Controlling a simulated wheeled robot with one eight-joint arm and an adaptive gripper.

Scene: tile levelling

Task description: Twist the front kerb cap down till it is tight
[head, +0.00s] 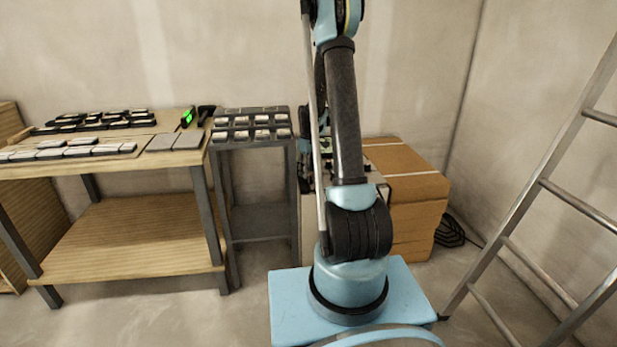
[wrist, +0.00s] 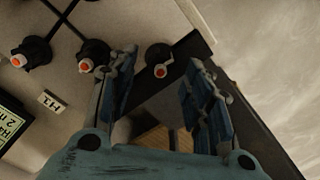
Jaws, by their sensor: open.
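In the wrist view, my gripper (wrist: 163,66) is open, with one blue finger on each side of a dark cap with an orange-red centre (wrist: 160,71). This cap sits close to the dark edge of a pale panel. It shows in the gap near the fingertips, and no contact is visible. No readable label names it as the front kerb cap. Two similar caps stand to its left: one beside the left finger (wrist: 93,54) and one farther left (wrist: 31,52). In the head view, my arm hides the gripper and most of the work area behind it.
A small white tag (wrist: 52,103) and a lit display (wrist: 10,125) lie left of my gripper. In the head view, a wooden bench (head: 125,217) with tiles and a dark rack (head: 258,217) stand left. Cardboard boxes (head: 416,225) stand behind my arm; a ladder (head: 548,187) leans right.

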